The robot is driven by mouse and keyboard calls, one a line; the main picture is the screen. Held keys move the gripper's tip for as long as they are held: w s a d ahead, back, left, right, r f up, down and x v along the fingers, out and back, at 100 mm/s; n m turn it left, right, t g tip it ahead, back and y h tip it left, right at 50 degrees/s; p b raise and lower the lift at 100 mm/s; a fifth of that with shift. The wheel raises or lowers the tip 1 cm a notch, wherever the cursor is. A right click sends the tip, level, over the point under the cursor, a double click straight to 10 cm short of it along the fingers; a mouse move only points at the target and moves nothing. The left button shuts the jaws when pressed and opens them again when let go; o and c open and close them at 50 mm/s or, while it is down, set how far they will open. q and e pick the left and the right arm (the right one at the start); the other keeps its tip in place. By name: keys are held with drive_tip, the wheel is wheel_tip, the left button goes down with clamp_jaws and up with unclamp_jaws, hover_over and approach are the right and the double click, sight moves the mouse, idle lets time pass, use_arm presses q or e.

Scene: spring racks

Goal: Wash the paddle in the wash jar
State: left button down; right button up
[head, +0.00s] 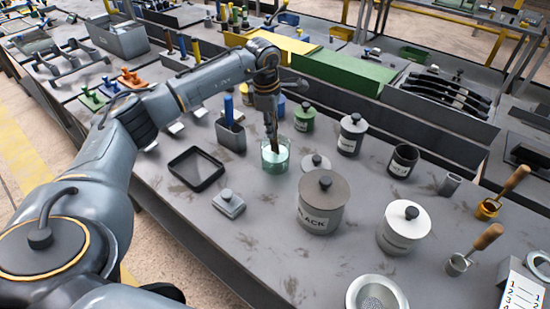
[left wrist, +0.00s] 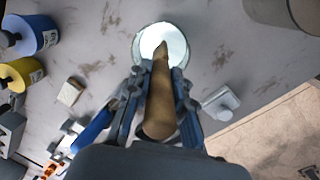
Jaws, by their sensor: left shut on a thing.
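The wash jar (head: 275,163) is a clear glass jar with pale greenish liquid, standing upright on the grey bench. My left gripper (head: 267,98) is above it, shut on the wooden paddle (head: 274,125), which points down to the jar's mouth. In the left wrist view the brown paddle (left wrist: 159,105) lies between the fingers of the left gripper (left wrist: 158,82). Its far tip overlaps the jar's bright round opening (left wrist: 163,42). I cannot tell how deep the tip is. My right gripper is not in view.
Green (head: 304,118) and grey (head: 352,135) lidded pots stand behind right.

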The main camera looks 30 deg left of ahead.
use_arm(q)
drive_tip(key=shift+s+d, duration=0.1)
drive_tip(key=shift+s, duration=0.05)
drive_tip(key=shift+r, duration=0.15)
drive_tip(key=shift+r+p, duration=1.65)
drive_tip(key=shift+r, duration=0.7)
drive_tip(key=shift+r+p, duration=0.85)
drive_tip(key=shift+r, duration=0.45)
